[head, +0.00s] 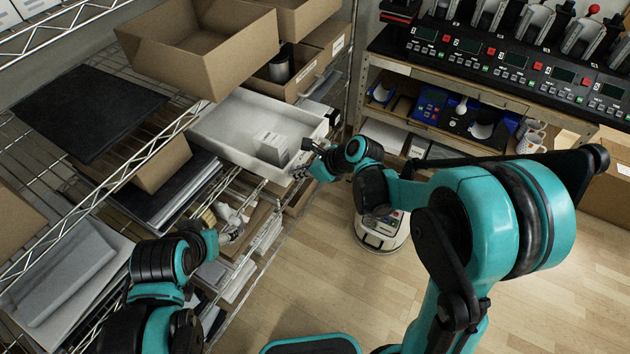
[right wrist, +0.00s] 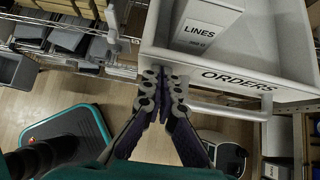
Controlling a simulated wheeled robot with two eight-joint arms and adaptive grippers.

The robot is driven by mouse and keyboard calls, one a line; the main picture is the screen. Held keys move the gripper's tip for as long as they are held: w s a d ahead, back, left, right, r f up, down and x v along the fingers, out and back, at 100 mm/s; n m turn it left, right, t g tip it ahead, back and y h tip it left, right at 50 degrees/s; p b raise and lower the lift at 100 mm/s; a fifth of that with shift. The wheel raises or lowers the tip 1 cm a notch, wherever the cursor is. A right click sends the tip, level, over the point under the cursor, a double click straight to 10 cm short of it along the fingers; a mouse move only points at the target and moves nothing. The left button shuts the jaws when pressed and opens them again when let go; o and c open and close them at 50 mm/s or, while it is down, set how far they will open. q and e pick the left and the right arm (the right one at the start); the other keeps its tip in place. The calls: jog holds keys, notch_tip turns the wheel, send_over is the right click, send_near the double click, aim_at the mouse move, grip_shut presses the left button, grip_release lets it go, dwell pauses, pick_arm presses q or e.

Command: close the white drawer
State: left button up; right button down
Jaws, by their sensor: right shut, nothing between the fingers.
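The white drawer (head: 222,122) stands pulled out from the wire shelf in the head view, with a white box (head: 271,148) inside. In the right wrist view the drawer front (right wrist: 215,72) reads "ORDERS" and has a white bar handle (right wrist: 232,111); the box (right wrist: 208,28) reads "LINES". My right gripper (head: 303,172) is at the drawer's front. Its fingers (right wrist: 163,80) are shut and empty, by the left end of the drawer front; contact is unclear. My left gripper (head: 230,222) is lower left, beside the shelf; its fingers are too unclear to read.
Cardboard boxes (head: 205,50) stand above and behind the drawer. Black and grey folders (head: 185,195) lie on the shelf to its left. A round wheeled machine (head: 380,235) stands on the floor to the right. A bench (head: 470,125) with mugs is at the back right. The wooden floor in front is mostly clear.

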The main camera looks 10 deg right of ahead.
jog(key=b, duration=0.2)
send_near(245, 148)
jog(key=a+f, duration=0.1)
jog(key=a, duration=0.2)
jog(key=s+a+f, duration=0.1)
jog(key=shift+a+f, duration=0.25)
jog(key=shift+f, duration=0.1)
jog(key=shift+w+a, duration=0.15)
jog(key=shift+w, duration=0.05)
jog(key=shift+r, duration=0.1)
